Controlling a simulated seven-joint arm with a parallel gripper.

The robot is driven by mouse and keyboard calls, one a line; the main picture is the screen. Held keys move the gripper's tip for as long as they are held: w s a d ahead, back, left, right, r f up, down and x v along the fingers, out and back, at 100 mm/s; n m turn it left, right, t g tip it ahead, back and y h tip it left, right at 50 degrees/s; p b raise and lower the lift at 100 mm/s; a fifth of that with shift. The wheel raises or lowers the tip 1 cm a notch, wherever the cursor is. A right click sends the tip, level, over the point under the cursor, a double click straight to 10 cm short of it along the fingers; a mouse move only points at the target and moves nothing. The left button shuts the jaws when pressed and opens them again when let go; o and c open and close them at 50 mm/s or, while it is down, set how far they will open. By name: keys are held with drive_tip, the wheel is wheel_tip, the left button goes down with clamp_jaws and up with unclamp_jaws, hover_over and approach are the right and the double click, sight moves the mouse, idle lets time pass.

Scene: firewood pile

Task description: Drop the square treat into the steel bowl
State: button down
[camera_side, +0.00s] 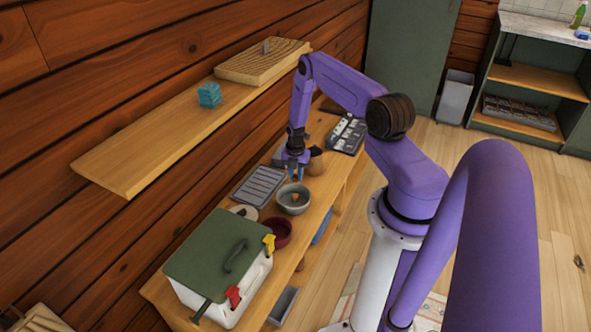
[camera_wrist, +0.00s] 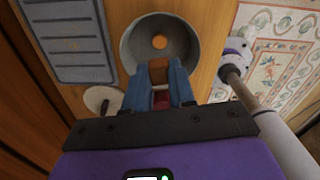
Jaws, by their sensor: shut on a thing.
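The steel bowl (camera_side: 282,205) is grey and round and stands on the wooden bench. It also shows at the top of the wrist view (camera_wrist: 190,50), with a small round orange-brown piece (camera_wrist: 159,41) inside. My gripper (camera_side: 296,178) points down just above the bowl in the side view. In the wrist view its blue fingers (camera_wrist: 159,70) are shut on a small brown, square-looking piece (camera_wrist: 158,63), which appears to be the square treat. The fingertips overlap the bowl's near rim in that view. The fingers hide the sides of the held piece.
A grey ridged tray (camera_side: 258,185) lies beside the bowl. A dark red bowl (camera_side: 277,234) and a green-lidded box (camera_side: 212,255) stand nearer the camera. A brown rounded object (camera_side: 316,163) stands behind the gripper.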

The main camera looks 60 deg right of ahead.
sight(296, 176)
drive_tip(key=shift+f, duration=0.7)
drive_tip(key=c, duration=0.9)
unclamp_jaws()
drive_tip(key=shift+o, duration=0.2)
wheel_tip(296, 176, up, 17)
drive_tip(key=shift+r, duration=0.2)
